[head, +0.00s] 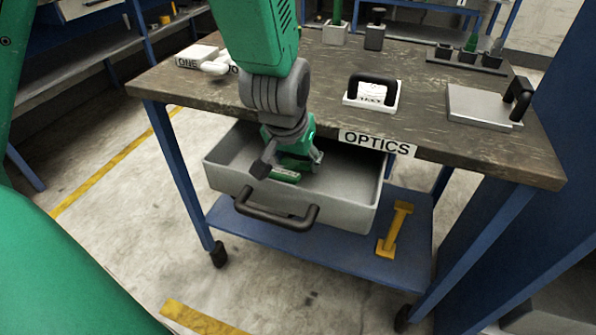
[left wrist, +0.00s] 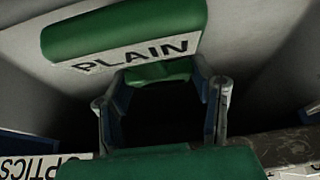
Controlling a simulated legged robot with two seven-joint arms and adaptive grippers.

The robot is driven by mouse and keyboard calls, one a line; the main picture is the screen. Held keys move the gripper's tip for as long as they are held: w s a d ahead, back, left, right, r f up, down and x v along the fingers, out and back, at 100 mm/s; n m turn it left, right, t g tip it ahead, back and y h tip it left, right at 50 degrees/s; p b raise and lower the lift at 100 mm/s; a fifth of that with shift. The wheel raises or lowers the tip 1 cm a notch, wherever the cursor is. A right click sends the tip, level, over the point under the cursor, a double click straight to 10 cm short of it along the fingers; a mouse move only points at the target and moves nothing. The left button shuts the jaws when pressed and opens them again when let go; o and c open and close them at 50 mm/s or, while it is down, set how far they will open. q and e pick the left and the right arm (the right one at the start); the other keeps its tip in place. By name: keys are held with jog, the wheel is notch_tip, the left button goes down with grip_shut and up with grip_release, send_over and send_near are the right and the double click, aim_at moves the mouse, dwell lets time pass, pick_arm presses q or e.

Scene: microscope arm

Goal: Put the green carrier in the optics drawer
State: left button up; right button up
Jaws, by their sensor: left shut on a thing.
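The optics drawer (head: 345,216) is a grey open box pulled out under the bench, below the OPTICS label (head: 377,143). My left gripper (head: 291,160) reaches down inside it. It is shut on the green carrier (head: 284,174), which is low in the drawer, partly hidden by the gripper. In the left wrist view the carrier (left wrist: 125,30) shows a white strip reading PLAIN, with my gripper's fingers (left wrist: 162,95) close in front of it. I cannot tell whether the carrier touches the drawer floor. My right gripper is not in view.
On the bench top (head: 300,85) are a white block marked ONE (head: 197,57), a black-handled white block (head: 371,94), a black-handled grey plate (head: 485,104) and a dark rack (head: 467,60). A black handle (head: 275,212) fronts the drawer. A yellow piece (head: 394,230) is on the lower shelf.

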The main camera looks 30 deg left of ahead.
pick_arm(q)
jog(key=shift+d+f+b, duration=0.2)
jog(key=shift+f+b, duration=0.25)
jog(key=shift+f, duration=0.4)
jog(key=shift+d, duration=0.35)
jog(key=o, duration=1.5)
jog(key=shift+c, duration=0.2)
jog(key=shift+o, duration=1)
jog(key=shift+w+a, duration=0.1)
jog(key=shift+a, duration=0.15)
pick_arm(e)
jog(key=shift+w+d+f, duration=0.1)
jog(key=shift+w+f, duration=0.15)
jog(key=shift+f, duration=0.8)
pick_arm(q)
jog(key=shift+r, duration=0.1)
